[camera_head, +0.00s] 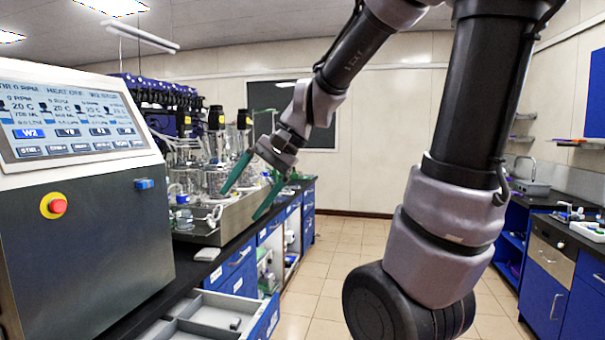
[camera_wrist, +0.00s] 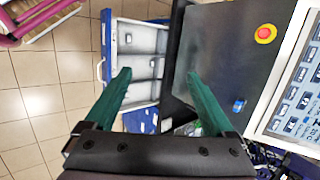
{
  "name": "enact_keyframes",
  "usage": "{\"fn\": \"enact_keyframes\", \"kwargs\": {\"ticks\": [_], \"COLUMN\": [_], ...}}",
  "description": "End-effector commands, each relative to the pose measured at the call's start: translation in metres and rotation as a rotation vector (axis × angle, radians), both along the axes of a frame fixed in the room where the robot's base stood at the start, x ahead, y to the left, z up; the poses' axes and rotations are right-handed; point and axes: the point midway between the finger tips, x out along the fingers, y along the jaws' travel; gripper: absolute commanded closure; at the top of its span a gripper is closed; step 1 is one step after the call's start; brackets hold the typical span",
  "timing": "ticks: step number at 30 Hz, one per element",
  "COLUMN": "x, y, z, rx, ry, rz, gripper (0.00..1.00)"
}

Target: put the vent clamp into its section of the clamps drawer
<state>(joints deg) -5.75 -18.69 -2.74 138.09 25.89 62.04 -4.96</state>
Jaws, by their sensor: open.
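My gripper (camera_head: 239,205) is open and empty, its two green fingers spread in front of the glassware on the bench. In the wrist view my gripper (camera_wrist: 158,74) also shows nothing between the fingers. An open drawer (camera_head: 262,322) with light grey dividers is at the bottom of the head view. The wrist view shows its blue front edge (camera_wrist: 105,40) and several compartments, with small dark items in it. A small blue object (camera_head: 144,184) sits on the console's side, also visible in the wrist view (camera_wrist: 238,104). I cannot tell which item is the vent clamp.
The console (camera_head: 85,240) with screen and red stop button (camera_head: 57,206) stands at left. Bioreactor vessels (camera_head: 215,175) stand in a metal tray (camera_head: 228,222) on the black bench. A small pale object (camera_head: 207,254) lies near the bench edge.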

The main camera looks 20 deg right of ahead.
Motion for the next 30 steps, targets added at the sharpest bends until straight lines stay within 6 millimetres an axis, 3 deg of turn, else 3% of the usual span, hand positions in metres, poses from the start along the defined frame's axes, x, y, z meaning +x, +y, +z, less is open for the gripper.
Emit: {"fn": "enact_keyframes", "kwargs": {"ticks": [6, 12, 30], "x": [-0.036, -0.050, -0.052], "y": [-0.065, -0.095, -0.100], "z": [0.030, 0.044, 0.047], "rx": [-0.306, -0.465, -0.490], "ry": [-0.301, -0.434, -0.452], "rz": [0.024, 0.021, 0.022], "gripper": [0.11, 0.11, 0.11]}}
